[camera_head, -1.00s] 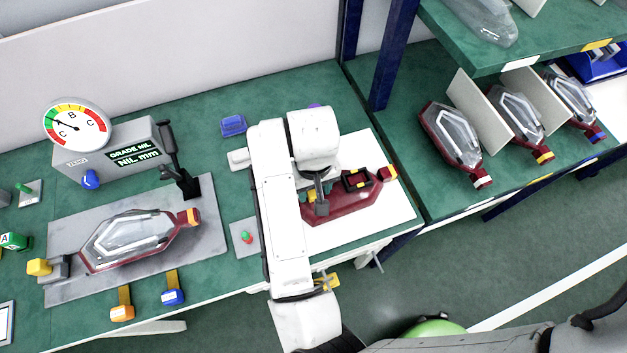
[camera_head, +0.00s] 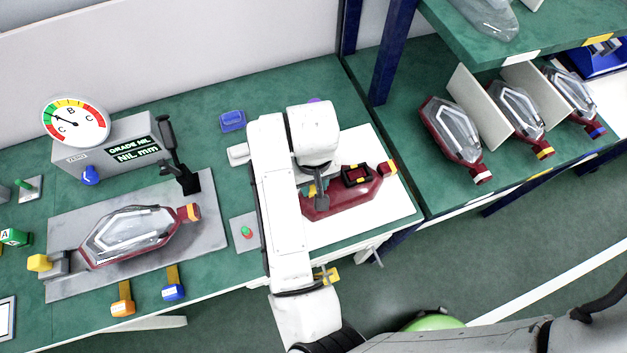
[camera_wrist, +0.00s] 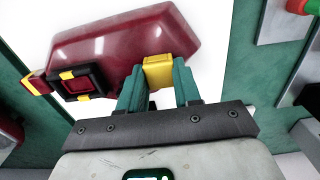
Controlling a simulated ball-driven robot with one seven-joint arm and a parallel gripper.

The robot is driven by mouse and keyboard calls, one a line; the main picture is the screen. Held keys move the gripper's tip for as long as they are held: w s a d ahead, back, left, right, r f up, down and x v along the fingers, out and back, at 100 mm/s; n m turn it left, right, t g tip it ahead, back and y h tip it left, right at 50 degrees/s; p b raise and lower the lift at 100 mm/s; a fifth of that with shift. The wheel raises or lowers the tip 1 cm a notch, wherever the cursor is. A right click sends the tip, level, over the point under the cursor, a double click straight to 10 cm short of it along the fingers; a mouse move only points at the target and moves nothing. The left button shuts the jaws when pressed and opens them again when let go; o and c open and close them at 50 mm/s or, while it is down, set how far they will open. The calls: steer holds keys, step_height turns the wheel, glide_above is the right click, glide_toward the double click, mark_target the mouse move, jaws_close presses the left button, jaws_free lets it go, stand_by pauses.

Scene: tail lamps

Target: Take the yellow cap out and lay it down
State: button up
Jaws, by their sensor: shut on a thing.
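The yellow cap (camera_wrist: 158,72) sits between the two teal fingers of my gripper (camera_wrist: 160,86) in the wrist view. The fingers are shut on it. The cap is against the side of the dark red lamp housing (camera_wrist: 115,45); I cannot tell whether it is still seated in it. In the head view the red housing (camera_head: 345,200) lies on a white board (camera_head: 395,212), with a black square frame with yellow tabs on it. My gripper (camera_head: 320,203) is at the housing's left part, and my arm hides some of that area.
A clear-lensed lamp (camera_head: 130,236) lies on a grey plate (camera_head: 75,285) at left, below a dial gauge (camera_head: 75,121). A small grey plate with a red-green button (camera_head: 246,232) is left of my arm. Several lamps stand on the shelf (camera_head: 430,190) at right. The board's right corner is bare.

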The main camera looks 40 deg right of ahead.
mark_target(314, 186)
steer(key=shift+r+p, duration=1.3)
steer(key=shift+r, duration=0.25)
jaws_close()
steer(key=shift+r+p, duration=0.6)
steer(key=shift+r, duration=0.1)
steer(key=shift+s+f, duration=0.1)
steer(key=shift+f, duration=0.05)
